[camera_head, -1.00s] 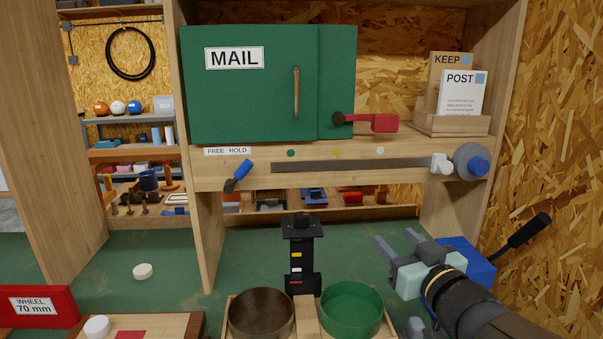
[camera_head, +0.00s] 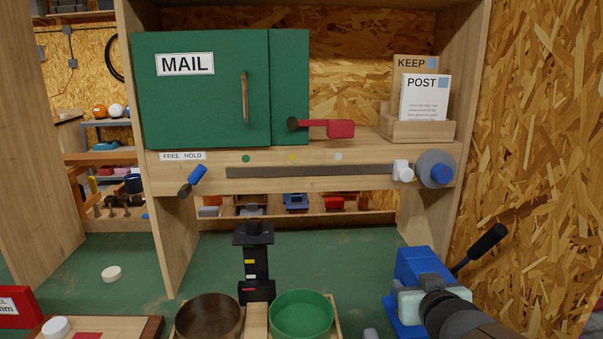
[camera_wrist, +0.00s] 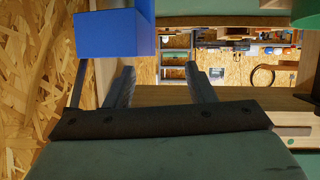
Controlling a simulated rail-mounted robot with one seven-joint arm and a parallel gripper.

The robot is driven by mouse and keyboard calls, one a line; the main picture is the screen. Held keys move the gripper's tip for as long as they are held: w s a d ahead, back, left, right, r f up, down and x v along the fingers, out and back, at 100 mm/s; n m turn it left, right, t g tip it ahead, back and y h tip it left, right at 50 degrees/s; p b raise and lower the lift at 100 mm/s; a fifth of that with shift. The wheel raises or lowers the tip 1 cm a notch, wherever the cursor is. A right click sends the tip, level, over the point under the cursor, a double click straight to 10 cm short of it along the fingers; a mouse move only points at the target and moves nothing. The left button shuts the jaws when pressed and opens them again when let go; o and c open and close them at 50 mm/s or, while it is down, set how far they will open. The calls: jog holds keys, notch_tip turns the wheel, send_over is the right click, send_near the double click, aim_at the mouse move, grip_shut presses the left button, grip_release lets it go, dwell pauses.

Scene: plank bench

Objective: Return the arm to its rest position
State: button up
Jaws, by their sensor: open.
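My gripper (camera_wrist: 160,68) shows in the wrist view with two dark fingers spread apart and nothing between them. In the head view its pale hand (camera_head: 430,303) is at the lower right, in front of the blue device (camera_head: 416,263) with a black handle, and hides part of it. The blue device also shows large at the upper left of the wrist view (camera_wrist: 105,35), near one finger. I cannot tell whether they touch.
A green mail cabinet (camera_head: 205,100) with a red lever (camera_head: 335,128) stands on a wooden frame. A brown bowl (camera_head: 208,312) and green bowl (camera_head: 301,312) sit at the front, before a black post (camera_head: 255,262). A chipboard wall (camera_head: 530,150) bounds the right. The green bench is clear mid-right.

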jog(key=s+a+f+g, duration=0.3)
jog(key=s+f+g, duration=0.3)
jog(key=s, duration=0.3)
jog(key=s+a+f+g+y, duration=0.1)
jog(key=s+a+f+g, duration=0.3)
jog(key=s, duration=0.5)
notch_tip(320, 180, down, 3)
jog(key=g, duration=0.3)
jog(key=shift+s, duration=0.4)
jog(key=shift+r, duration=0.1)
